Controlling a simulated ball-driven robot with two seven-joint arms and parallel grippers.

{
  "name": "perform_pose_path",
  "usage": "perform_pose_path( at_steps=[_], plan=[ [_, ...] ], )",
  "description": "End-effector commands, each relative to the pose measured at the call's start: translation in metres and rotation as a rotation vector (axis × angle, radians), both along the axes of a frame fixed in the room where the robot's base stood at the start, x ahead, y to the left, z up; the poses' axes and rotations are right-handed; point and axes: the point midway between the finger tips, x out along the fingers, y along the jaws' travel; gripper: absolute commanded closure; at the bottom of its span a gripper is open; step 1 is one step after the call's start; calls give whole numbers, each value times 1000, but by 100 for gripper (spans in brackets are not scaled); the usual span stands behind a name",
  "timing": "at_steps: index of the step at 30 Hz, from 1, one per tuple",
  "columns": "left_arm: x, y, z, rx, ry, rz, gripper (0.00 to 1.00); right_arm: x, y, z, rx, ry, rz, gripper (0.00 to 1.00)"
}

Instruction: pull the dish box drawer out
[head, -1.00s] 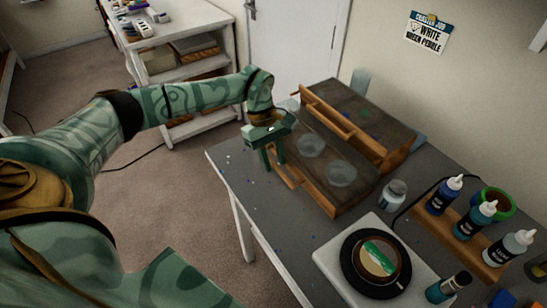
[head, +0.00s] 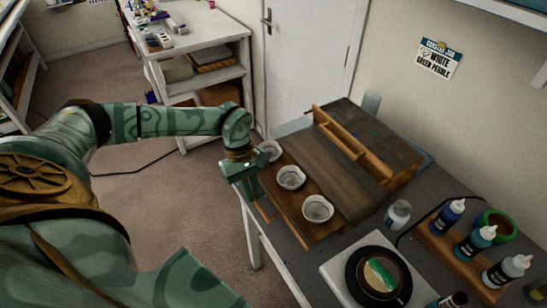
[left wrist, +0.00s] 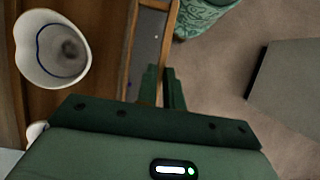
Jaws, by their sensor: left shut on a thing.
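The wooden dish box (head: 345,172) stands on the grey table. Its drawer (head: 272,186) is out on the left side, with three small white dishes in a row: a near one (head: 317,209), a middle one (head: 291,178) and a far one partly hidden by my arm. My left gripper (head: 252,203) is at the drawer's outer edge, pointing down, shut on its wooden handle bar (head: 265,212). In the left wrist view the bar (left wrist: 168,45) runs between the two fingers (left wrist: 163,88), and one dish (left wrist: 50,48) lies beside them. My right gripper is out of view.
Dye bottles (head: 472,243) stand in a wooden rack at the right, and a small jar (head: 397,214) stands near the box. Open floor lies left of the table edge.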

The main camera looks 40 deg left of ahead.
Motion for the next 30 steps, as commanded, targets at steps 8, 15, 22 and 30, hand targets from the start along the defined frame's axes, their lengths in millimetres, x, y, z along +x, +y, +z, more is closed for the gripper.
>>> perform_pose_path(
  at_steps=[8, 15, 22, 30],
  plan=[
    [-25, 10, 1, -1, 0, 0, 100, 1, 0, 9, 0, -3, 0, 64],
    [-25, 11, 0, 0, 2, 1, 89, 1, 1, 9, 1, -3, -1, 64],
    [-25, 10, 0, -1, 0, 0, 69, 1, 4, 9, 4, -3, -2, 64],
    [-21, 15, 13, 0, -4, 2, 69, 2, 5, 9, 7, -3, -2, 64]
  ],
)
